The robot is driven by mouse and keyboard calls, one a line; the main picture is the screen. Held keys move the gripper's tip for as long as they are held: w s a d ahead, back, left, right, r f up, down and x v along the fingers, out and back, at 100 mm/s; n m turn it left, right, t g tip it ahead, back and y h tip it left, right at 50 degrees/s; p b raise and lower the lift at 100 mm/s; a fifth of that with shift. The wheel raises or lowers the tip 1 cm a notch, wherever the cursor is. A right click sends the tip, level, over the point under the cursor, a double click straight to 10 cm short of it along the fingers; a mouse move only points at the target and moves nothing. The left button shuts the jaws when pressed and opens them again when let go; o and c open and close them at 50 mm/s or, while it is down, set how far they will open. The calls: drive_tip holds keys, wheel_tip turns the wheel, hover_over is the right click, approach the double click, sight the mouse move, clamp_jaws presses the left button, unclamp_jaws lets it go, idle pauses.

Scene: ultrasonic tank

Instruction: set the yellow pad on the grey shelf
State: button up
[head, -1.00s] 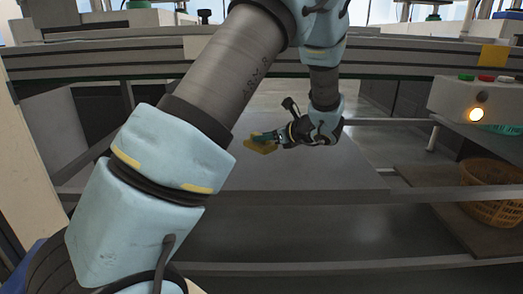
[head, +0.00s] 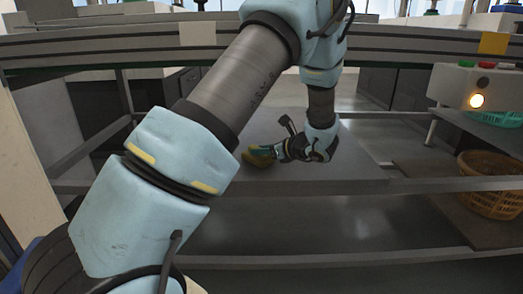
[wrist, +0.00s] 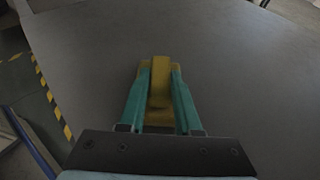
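The yellow pad (head: 258,159) is between the fingers of my gripper (head: 262,154), low over the grey shelf (head: 330,179). In the wrist view the yellow pad (wrist: 159,90) stands between the two green fingers of my gripper (wrist: 160,88), which press on it from both sides. Some yellow also shows beyond and below the fingers. The grey shelf (wrist: 235,60) spreads under the pad in the wrist view. I cannot tell whether the pad touches the shelf.
An orange basket (head: 490,190) stands at the right on a lower board. A control box (head: 475,88) with a lit lamp is above it. A rail (head: 400,48) crosses above the shelf. The shelf around the pad is clear. Yellow-black floor tape (wrist: 45,85) runs at the left.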

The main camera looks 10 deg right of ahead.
drive_tip(key=o, duration=0.5)
drive_tip(key=shift+c, duration=0.2)
